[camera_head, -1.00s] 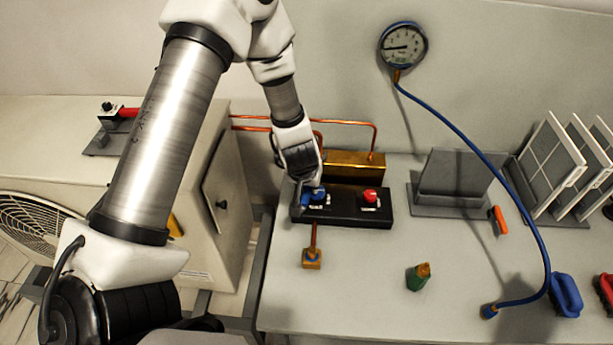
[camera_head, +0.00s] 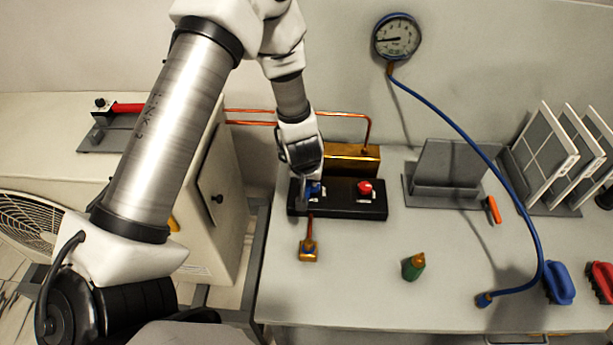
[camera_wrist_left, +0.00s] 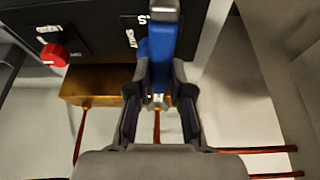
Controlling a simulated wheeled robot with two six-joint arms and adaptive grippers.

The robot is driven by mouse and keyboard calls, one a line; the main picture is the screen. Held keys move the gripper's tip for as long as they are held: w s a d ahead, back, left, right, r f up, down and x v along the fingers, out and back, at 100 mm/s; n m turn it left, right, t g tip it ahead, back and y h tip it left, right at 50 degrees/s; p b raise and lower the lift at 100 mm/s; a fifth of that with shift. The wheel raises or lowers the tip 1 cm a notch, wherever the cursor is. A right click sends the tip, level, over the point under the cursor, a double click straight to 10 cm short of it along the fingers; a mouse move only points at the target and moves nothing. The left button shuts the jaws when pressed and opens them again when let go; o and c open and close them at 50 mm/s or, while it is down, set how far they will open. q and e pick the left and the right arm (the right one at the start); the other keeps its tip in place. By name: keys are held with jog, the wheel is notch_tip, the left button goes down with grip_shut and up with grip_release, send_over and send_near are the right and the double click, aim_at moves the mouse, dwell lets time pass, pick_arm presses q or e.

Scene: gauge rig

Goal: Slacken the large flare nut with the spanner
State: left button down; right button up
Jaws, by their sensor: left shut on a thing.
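My left gripper (camera_head: 308,190) is over the left end of a black valve block. In the left wrist view, its fingers (camera_wrist_left: 158,98) are shut on a blue handle (camera_wrist_left: 162,45), which shows only in part in the head view (camera_head: 315,187). A brass fitting (camera_head: 308,252) ends a short copper pipe in front of the block; I cannot tell whether it is the large flare nut. I cannot make out a spanner for certain. An orange-handled item (camera_head: 493,209) lies on the bench. My right gripper is not in view.
The black block (camera_head: 345,207) also carries a red knob (camera_head: 364,187). Behind it stands a brass block (camera_head: 350,160) with copper pipes. A blue hose (camera_head: 470,130) runs from a gauge (camera_head: 396,38) to the bench.

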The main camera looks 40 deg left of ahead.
pick_arm(q)
jog(key=shift+w+d+f+n+p, duration=0.1)
jog(key=shift+w+d+n+p, duration=0.05)
jog(key=shift+d+n+p, duration=0.35)
dwell(0.3)
jog(key=shift+d, duration=0.1)
jog(key=shift+w+d+r+n+y+p, duration=0.25)
jog(key=shift+w+n+y+p, duration=0.1)
jog(key=shift+p, duration=0.3)
jog(key=shift+w+d+f+n+g+p, duration=0.2)
jog(key=shift+d+n+g+p, duration=0.15)
jog(key=shift+p, duration=0.4)
dwell(0.4)
jog(key=shift+w+d+r+n+y+p, duration=0.15)
jog(key=shift+w+d+n+p, duration=0.25)
jog(key=shift+p, duration=1.1)
jog(key=shift+w+d+n+y+p, duration=0.2)
jog(key=shift+w+d+n+p, duration=0.25)
jog(key=shift+p, duration=1.05)
dwell(0.9)
jog(key=shift+s+a+b, duration=0.2)
jog(key=shift+a+b, duration=0.1)
jog(key=shift+b, duration=0.15)
jog(key=shift+s+a+m+b, duration=0.55)
jog(key=shift+m+b, duration=0.2)
jog(key=shift+b, duration=0.45)
